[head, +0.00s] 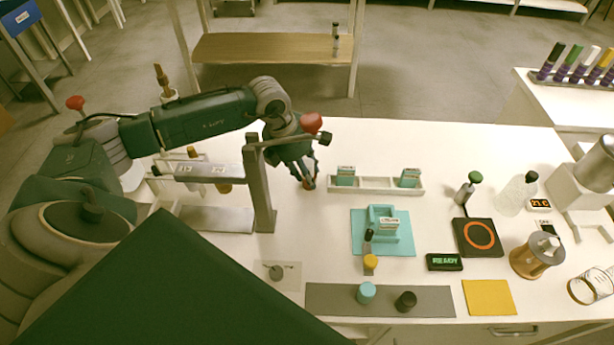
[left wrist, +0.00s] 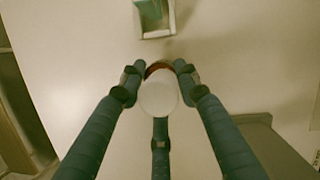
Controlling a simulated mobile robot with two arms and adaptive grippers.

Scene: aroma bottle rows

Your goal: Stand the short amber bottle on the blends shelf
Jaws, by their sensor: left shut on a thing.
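My left gripper (head: 307,178) is shut on a small bottle with a round white cap (left wrist: 158,98) and a reddish-brown body (left wrist: 159,68). The fingers close around it in the left wrist view. In the head view only a bit of the reddish-brown body shows between the fingers, above or at the white table just left of the long white tray. A grey two-level stand (head: 260,185) is left of the gripper. Amber bottles (head: 224,187) show partly behind its upper bar. I cannot read a shelf name. My right gripper is not in view.
The white tray (head: 385,190) holds two teal-labelled boxes. A teal mat (head: 405,246) with a teal holder, a dropper bottle (head: 468,190), a black pad with an orange ring (head: 480,238) and a grey strip (head: 330,300) lie right and front. Table between stand and mat is clear.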

